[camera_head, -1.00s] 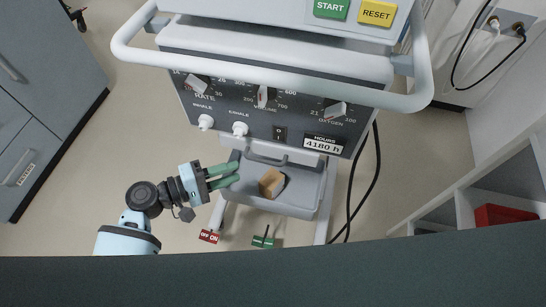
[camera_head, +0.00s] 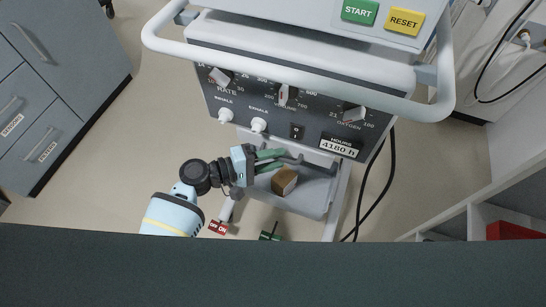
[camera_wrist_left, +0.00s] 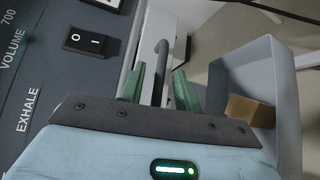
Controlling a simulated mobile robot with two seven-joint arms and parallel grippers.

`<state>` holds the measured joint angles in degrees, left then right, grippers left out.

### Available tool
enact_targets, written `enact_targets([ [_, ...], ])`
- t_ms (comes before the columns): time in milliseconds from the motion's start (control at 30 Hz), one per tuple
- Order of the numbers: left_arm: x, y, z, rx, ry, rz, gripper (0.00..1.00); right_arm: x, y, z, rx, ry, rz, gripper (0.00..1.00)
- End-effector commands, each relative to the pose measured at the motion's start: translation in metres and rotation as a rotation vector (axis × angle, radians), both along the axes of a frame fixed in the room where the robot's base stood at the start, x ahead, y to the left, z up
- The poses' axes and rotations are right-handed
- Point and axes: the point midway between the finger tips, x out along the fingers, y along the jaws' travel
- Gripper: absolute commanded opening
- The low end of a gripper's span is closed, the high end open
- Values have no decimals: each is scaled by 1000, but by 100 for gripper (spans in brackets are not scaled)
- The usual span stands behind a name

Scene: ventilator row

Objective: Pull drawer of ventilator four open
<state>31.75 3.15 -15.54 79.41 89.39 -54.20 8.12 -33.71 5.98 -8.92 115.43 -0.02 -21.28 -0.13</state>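The ventilator (camera_head: 290,60) stands in the middle of the head view. Under its dark control panel is a white drawer front (camera_head: 312,157), which looks close against the housing. In the left wrist view its dark bar handle (camera_wrist_left: 160,65) shows between my left gripper's green fingers. My left gripper (camera_head: 281,159) is open, with a finger on each side of the handle and gaps showing; it also shows in the left wrist view (camera_wrist_left: 160,78). The arm partly hides the drawer front in the head view. My right gripper is out of view.
A grey tray (camera_head: 312,205) holding a brown block (camera_head: 285,181) sits just below the drawer front. Grey cabinets (camera_head: 70,75) stand left. Black cables (camera_head: 372,205) hang right of the stand. A shelf with a red box (camera_head: 510,231) is lower right.

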Motion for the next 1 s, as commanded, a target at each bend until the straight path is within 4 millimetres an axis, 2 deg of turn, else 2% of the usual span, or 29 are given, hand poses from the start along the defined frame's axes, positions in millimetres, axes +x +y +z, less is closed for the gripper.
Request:
enact_targets([
  [200, 0, 0, 0, 0, -1, 0, 33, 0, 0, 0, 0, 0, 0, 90],
  [467, 0, 0, 0, 1, -1, 1, 0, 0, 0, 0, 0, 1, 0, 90],
  [800, -3, 1, 0, 1, 0, 1, 0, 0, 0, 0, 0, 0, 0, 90],
  [867, -8, 4, 0, 1, -1, 1, 0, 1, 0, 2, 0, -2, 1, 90],
  [1000, -32, 12, 0, 2, 1, 2, 0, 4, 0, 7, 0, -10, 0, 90],
])
